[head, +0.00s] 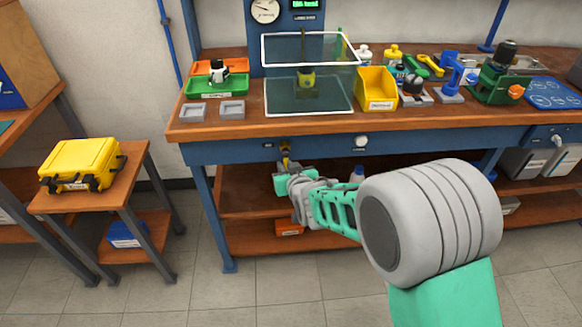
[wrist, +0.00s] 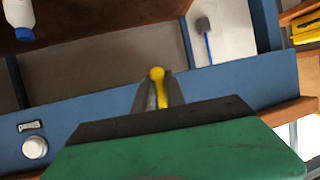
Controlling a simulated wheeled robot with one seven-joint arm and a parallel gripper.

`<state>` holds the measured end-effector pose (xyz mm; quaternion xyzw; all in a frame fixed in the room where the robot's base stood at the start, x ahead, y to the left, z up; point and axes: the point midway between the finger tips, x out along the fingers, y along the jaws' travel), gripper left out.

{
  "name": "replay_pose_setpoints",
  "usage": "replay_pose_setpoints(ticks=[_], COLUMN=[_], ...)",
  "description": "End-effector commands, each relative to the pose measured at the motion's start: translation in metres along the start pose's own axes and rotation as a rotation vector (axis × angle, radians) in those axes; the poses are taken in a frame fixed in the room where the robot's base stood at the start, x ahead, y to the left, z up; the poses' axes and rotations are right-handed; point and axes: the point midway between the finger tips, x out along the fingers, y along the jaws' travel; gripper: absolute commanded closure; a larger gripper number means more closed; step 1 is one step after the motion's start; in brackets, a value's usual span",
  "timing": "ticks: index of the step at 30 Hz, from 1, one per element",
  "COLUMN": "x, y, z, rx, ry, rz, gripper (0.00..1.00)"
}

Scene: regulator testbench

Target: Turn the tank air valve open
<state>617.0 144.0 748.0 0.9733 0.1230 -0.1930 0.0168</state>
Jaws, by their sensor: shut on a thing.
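The tank air valve, with a yellow lever (head: 285,154), is on the blue front rail of the workbench, below the clear water tank (head: 330,97). In the wrist view the yellow lever (wrist: 158,86) has a rounded tip and lies between my two grey fingers. My gripper (head: 285,164) is shut on the lever, and it also shows in the wrist view (wrist: 159,93). The valve's body is mostly hidden behind the fingers and the green gripper housing. I cannot tell the exact angle of the lever.
A white round knob (head: 361,141) is on the same rail, right of the valve. The bench top holds a yellow bin (head: 377,90), a green tray (head: 206,87) and several tools. A lower shelf (head: 240,236) is under the rail. A yellow case (head: 80,163) rests on a side table.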

Motion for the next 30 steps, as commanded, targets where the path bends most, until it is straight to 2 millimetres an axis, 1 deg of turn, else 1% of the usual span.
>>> replay_pose_setpoints(ticks=[5, 6, 14, 20, 23, 26, 30], x=[0.000, 0.000, 0.000, 0.000, -0.005, -0.021, -0.051], y=[-0.001, -0.001, 0.001, 0.002, 0.002, 0.002, 0.001], z=[0.001, 0.001, 0.001, 0.000, -0.001, -0.003, -0.003], rx=[0.002, 0.002, 0.002, 0.002, 0.002, 0.002, 0.002], ry=[-0.002, -0.002, -0.001, 0.000, 0.001, 0.003, 0.002], rz=[-0.004, -0.004, 0.001, 0.003, 0.003, 0.002, 0.002], gripper=[1.00, 0.84, 0.63, 0.63, 0.63, 0.63, 0.63])
